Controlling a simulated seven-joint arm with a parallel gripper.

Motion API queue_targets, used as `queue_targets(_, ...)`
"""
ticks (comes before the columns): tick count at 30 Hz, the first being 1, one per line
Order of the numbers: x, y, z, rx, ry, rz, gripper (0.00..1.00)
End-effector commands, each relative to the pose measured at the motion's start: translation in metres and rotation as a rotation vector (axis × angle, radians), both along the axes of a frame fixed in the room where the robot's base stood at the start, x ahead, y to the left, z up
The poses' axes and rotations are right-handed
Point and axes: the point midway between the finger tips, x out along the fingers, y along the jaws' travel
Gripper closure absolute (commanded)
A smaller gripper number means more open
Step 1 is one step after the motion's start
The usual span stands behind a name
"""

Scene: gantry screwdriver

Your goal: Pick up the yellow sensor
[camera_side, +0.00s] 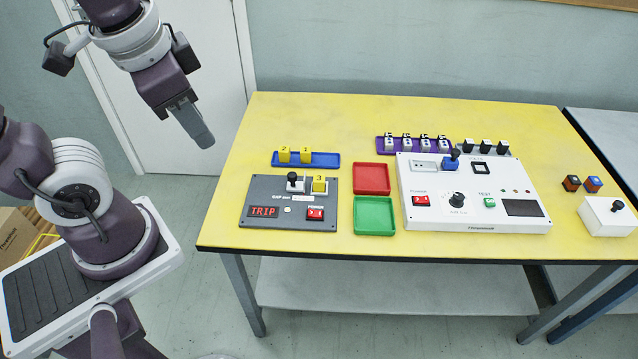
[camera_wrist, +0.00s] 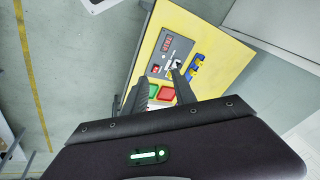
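Three yellow numbered blocks show in the side view. Block 2 (camera_side: 284,154) and block 1 (camera_side: 305,154) stand upright on the blue tray (camera_side: 328,160). Block 3 (camera_side: 319,185) sits on the dark grey panel (camera_side: 258,196), whose red display reads TRIP, beside a white black-knobbed part (camera_side: 295,182). Yellow blocks also show small in the wrist view (camera_wrist: 198,59). My gripper (camera_side: 204,138) is raised left of the table, apart from all the blocks. In the wrist view its two fingers (camera_wrist: 159,78) are spread, with nothing visible held between them.
A red tray (camera_side: 371,178) and a green tray (camera_side: 374,215) lie right of the grey panel. A white control panel (camera_side: 470,218) fills the table's middle right. A purple tray (camera_side: 382,143) holds several white parts behind it. The yellow table's (camera_side: 225,215) left edge is clear.

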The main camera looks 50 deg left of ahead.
Motion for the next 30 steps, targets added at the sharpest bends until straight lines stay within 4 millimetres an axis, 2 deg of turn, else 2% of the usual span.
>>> queue_targets(1, 0.013, 0.011, -0.013, 0.097, 0.099, -0.07, 0.67)
queue_targets(5, 0.054, 0.042, -0.047, 0.391, 0.322, -0.289, 0.67)
queue_targets(6, 0.07, 0.05, -0.059, 0.486, 0.384, -0.37, 0.67)
queue_targets(9, 0.114, 0.061, -0.095, 0.73, 0.518, -0.593, 0.67)
queue_targets(11, 0.141, 0.062, -0.121, 0.876, 0.582, -0.74, 0.67)
queue_targets(12, 0.159, 0.06, -0.14, 0.972, 0.619, -0.845, 0.67)
queue_targets(16, 0.205, 0.042, -0.213, 1.252, 0.693, -1.188, 0.67)
queue_targets(18, 0.219, 0.029, -0.251, 1.363, 0.708, -1.351, 0.67)
queue_targets(21, 0.227, 0.017, -0.292, 1.466, 0.71, -1.519, 0.67)
queue_targets(22, 0.229, 0.014, -0.3, 1.484, 0.708, -1.553, 0.67)
queue_targets(25, 0.232, 0.011, -0.315, 1.516, 0.704, -1.612, 0.67)
queue_targets(30, 0.247, 0.026, -0.325, 1.518, 0.706, -1.616, 0.67)
